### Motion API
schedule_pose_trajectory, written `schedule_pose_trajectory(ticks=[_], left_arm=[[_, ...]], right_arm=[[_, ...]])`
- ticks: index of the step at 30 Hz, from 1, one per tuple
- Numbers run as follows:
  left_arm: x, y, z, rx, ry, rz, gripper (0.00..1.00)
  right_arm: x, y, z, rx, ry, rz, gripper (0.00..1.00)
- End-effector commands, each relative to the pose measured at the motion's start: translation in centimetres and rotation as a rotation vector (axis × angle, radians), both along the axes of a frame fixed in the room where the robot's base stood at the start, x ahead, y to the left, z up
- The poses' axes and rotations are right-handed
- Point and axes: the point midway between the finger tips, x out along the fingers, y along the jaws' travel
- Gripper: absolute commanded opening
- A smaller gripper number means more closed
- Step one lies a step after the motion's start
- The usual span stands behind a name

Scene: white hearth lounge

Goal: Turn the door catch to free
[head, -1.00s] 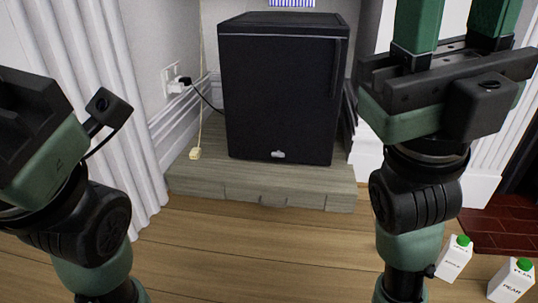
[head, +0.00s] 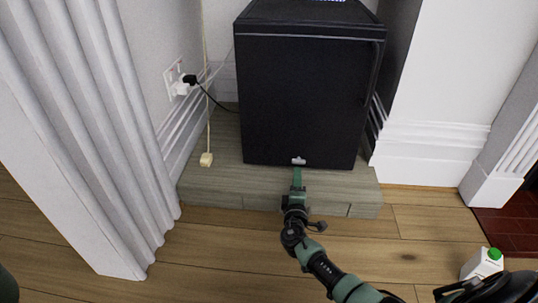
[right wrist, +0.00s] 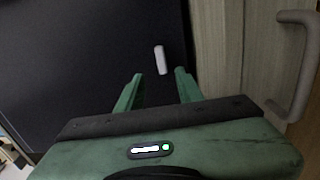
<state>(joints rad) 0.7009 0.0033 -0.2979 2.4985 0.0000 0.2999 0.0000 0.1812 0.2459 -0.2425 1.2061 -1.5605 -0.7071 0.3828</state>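The black mini fridge (head: 305,100) stands upright on a low grey wooden plinth, its door shut. The door catch (head: 298,161) is a small pale bar at the bottom edge of the door, lying level in the head view. It also shows in the right wrist view (right wrist: 161,60), just beyond the fingertips and lined up with the gap between them. My right gripper (head: 297,171) is low in front of the door, close to the catch. In the right wrist view its two green fingers (right wrist: 158,84) are apart and nothing is between them. My left gripper is out of view.
The plinth (head: 225,185) has a drawer front with a grey handle (right wrist: 302,65) close to my right gripper. A cord end (head: 206,160) hangs left of the fridge; a plug (head: 187,80) sits in the wall. A white carton (head: 482,262) stands on the floor at right.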

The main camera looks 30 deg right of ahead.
Motion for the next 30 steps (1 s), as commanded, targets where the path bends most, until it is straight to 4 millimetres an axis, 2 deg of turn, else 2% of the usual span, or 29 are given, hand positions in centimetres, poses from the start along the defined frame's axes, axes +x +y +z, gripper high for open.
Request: schedule_pose_trajectory(ticks=[2, 4, 16, 27, 28, 30], left_arm=[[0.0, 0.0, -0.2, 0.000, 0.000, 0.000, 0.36], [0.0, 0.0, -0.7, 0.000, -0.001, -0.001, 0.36], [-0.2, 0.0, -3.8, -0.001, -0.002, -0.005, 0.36], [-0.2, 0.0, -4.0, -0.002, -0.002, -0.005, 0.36], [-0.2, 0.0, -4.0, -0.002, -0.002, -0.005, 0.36], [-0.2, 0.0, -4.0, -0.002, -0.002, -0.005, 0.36]], right_arm=[[-0.2, -0.8, -0.6, -0.024, 0.011, -0.012, 0.36], [0.5, -1.2, -0.7, -0.027, 0.010, -0.014, 0.36], [5.5, -4.1, -0.7, -0.022, 0.009, -0.011, 0.36], [6.2, -4.5, -0.4, -0.021, 0.009, -0.010, 0.36], [6.2, -4.5, -0.4, -0.021, 0.009, -0.010, 0.34], [6.2, -4.5, -0.4, -0.021, 0.009, -0.010, 0.14]])
